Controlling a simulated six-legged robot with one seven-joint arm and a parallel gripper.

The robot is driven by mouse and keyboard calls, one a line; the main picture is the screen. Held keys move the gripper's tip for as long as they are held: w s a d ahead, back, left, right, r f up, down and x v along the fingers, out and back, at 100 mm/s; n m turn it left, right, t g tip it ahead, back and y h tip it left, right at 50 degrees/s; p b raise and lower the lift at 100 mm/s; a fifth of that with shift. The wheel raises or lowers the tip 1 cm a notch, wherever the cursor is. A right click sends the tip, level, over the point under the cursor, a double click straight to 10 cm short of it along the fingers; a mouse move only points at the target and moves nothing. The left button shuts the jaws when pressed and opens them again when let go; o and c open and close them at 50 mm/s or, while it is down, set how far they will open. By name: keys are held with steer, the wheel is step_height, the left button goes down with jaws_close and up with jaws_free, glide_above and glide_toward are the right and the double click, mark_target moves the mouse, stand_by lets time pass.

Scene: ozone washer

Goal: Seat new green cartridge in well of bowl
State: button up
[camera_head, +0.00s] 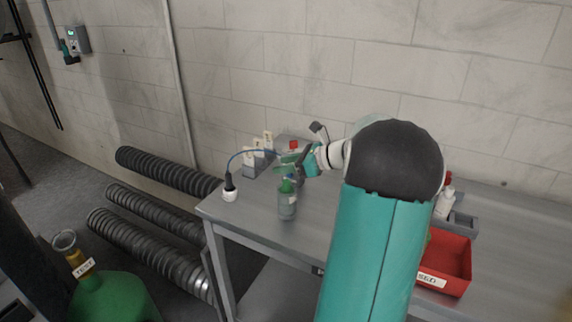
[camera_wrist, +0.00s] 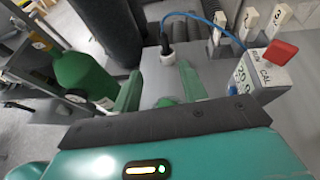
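A translucent grey-green bowl (camera_head: 287,208) stands upright near the front left of the grey table. A green piece (camera_head: 287,185), which looks like the cartridge, shows at its top; I cannot tell how deep it sits. My gripper (camera_head: 292,160) is just above it, with green fingers. In the wrist view my gripper (camera_wrist: 160,88) has its two fingers spread wide apart. A green round top (camera_wrist: 167,101) shows low between them, apart from both fingers. Its lower part is hidden behind the gripper body.
A white-based black probe (camera_head: 230,190) with a blue cable stands at the table's left corner. A box with a red knob (camera_wrist: 268,72) and several white labelled tags (camera_wrist: 248,25) are behind. A red bin (camera_head: 447,265) is at right. Black hoses (camera_head: 150,250) lie left.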

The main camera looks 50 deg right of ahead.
steer(key=v, duration=1.2)
steer(key=w+a+n+g, duration=0.25)
steer(key=a+n, duration=0.35)
steer(key=a, duration=0.7)
steer(key=w+a+n+g, duration=0.1)
steer(key=a+n+g, duration=0.4)
steer(key=a, duration=0.8)
steer(key=s+a+f+n+h, duration=0.1)
steer(key=s+a+n+h, duration=0.1)
steer(key=s+a+n, duration=0.3)
steer(key=s+a+f+n+h, duration=0.1)
steer(key=s+a+n+h, duration=0.2)
steer(key=a+n, duration=0.9)
steer(key=s+n+t, duration=0.1)
steer(key=s+n, duration=0.1)
steer(key=n, duration=0.1)
steer(key=shift+s+f, duration=0.2)
steer(key=shift+f, duration=0.05)
